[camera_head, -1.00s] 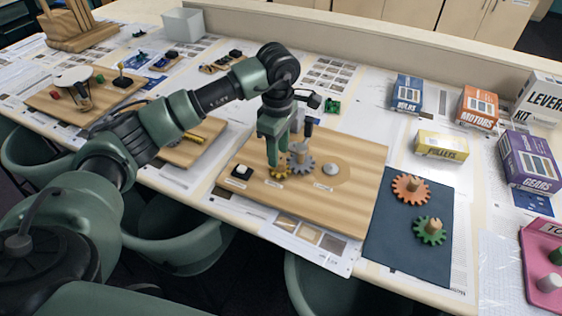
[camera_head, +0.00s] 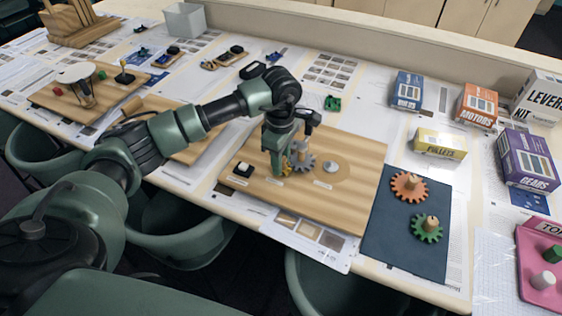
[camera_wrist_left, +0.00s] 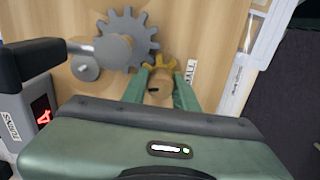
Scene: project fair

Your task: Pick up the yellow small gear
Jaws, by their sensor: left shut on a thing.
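The yellow small gear (camera_head: 287,165) is on the wooden board (camera_head: 345,208), beside a larger grey gear (camera_head: 304,161). In the left wrist view the yellow gear (camera_wrist_left: 164,64) shows teeth just past my fingertips, close to the grey gear (camera_wrist_left: 128,40). My left gripper (camera_head: 278,165) reaches down at the yellow gear. Its green fingers (camera_wrist_left: 160,88) are shut on the gear's wooden hub (camera_wrist_left: 159,92). The fingers and arm hide part of the gear. I cannot tell whether it is lifted off the board. My right gripper is not in view.
An orange gear (camera_head: 409,186) and a green gear (camera_head: 427,228) lie on a dark blue mat (camera_head: 398,246) at the right. A grey knob (camera_head: 330,167) and a black-and-white switch (camera_head: 242,170) are on the board. Several boxes, one a purple gears box (camera_head: 528,160), stand further right.

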